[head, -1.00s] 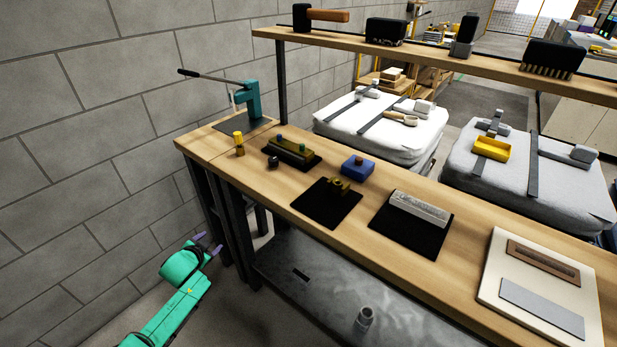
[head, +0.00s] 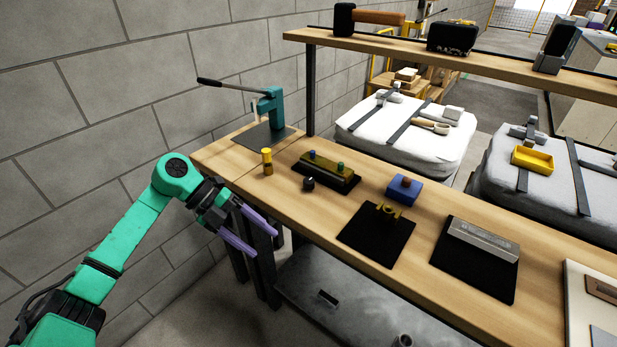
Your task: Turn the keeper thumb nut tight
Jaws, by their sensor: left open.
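My left gripper (head: 264,243) hangs in front of the bench's left front edge. Its two purple fingers are spread and nothing is between them. A brass bracket (head: 384,214) stands on a black mat (head: 365,238). I cannot tell which of these is the keeper thumb nut. The left gripper is apart from them all. My right gripper is not in view.
A teal lever press (head: 271,106) and a yellow-topped cylinder (head: 267,161) stand on the bench's left end. A blue block (head: 404,189) and a metal bar (head: 483,241) lie further right. A shelf (head: 480,62) runs above the bench's back. The wooden bench top (head: 230,165) has bare wood near its left front edge.

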